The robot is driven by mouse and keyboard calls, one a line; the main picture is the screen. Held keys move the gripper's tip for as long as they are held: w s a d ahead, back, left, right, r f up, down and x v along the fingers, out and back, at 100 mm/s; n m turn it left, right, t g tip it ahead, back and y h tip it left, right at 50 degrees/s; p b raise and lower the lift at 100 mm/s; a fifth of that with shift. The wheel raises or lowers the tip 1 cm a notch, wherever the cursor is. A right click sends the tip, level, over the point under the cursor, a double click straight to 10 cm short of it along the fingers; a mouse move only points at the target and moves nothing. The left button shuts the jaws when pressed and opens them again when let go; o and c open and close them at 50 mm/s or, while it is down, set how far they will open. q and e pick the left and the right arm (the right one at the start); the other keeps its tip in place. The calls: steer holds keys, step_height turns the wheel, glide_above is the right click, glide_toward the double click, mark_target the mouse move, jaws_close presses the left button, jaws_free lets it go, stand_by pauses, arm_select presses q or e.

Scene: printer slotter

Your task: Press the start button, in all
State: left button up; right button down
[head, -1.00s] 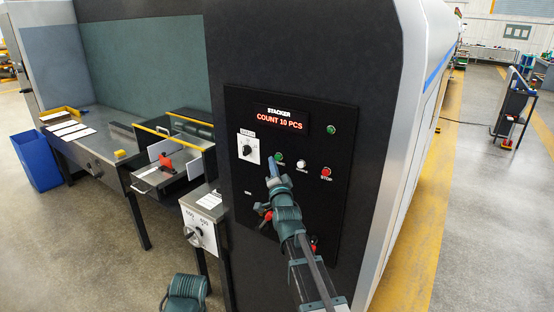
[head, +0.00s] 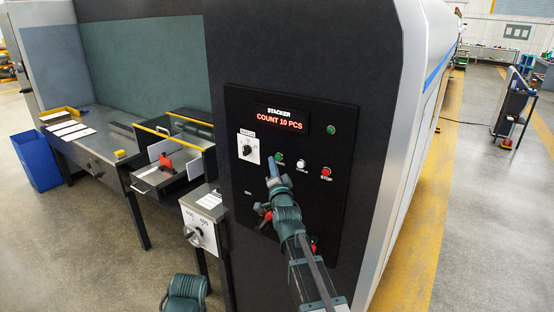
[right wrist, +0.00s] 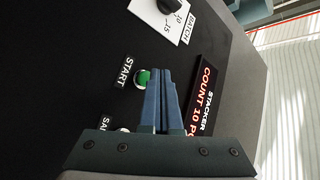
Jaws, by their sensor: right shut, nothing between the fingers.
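The green start button (head: 279,157) sits on the black stacker panel (head: 290,220), just above my right gripper's fingertips in the head view. My right gripper (head: 273,168) is shut and empty, its blue fingers pointing at the panel. In the right wrist view the green button (right wrist: 142,79) shows beside the closed fingertips of my right gripper (right wrist: 159,72), with the START label (right wrist: 124,72) on its far side. I cannot tell whether the fingers touch the panel; the button itself looks uncovered there. My left gripper is not in view.
A white button (head: 301,164) and a red STOP button (head: 326,172) lie to the right. A batch knob (head: 248,149) is left, and the display (head: 280,120) above reads COUNT 10 PCS. A steel table (head: 100,147) and blue bin (head: 37,160) stand at left.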

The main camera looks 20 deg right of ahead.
steer(key=shift+w+d, duration=0.15)
steer(key=shift+w+d, duration=0.15)
steer(key=shift+d, duration=0.1)
steer(key=shift+w+d, duration=0.35)
steer(key=shift+d, duration=0.1)
stand_by(1.0)
steer(key=shift+s+a, duration=0.65)
steer(key=shift+a, duration=0.15)
steer(key=s+a, duration=0.1)
steer(key=a, duration=0.1)
steer(key=s+a, duration=0.2)
stand_by(0.6)
stand_by(0.6)
